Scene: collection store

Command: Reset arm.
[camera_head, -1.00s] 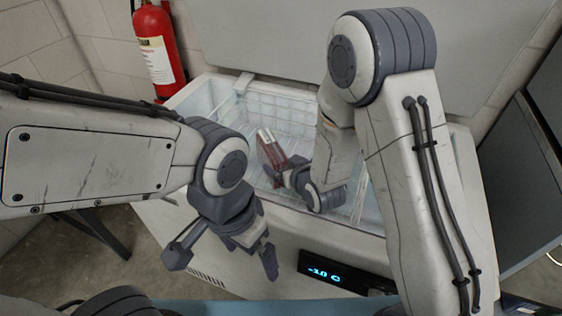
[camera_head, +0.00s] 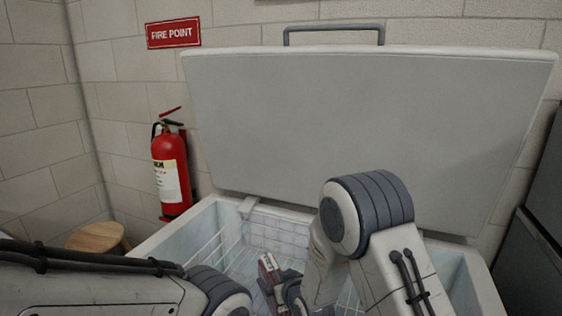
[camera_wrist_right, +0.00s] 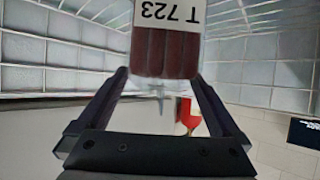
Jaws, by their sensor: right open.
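My right arm reaches down into the open chest freezer (camera_head: 205,222). My right gripper (camera_head: 277,287) is open. A dark red-brown item with a white label (camera_head: 268,263) is at its fingertips inside the freezer. In the right wrist view the item (camera_wrist_right: 165,52) shows large between and beyond the tips of my right gripper (camera_wrist_right: 160,80). Its label reads T 723, upside down. I cannot tell whether the fingers touch it. My left arm enters at the lower left, and its gripper is out of the picture.
The freezer's grey lid (camera_head: 350,120) stands raised behind, with a handle on top. A red fire extinguisher (camera_head: 171,180) hangs on the wall at left, above a wooden stool (camera_head: 95,237). A dark cabinet (camera_head: 545,250) stands at right.

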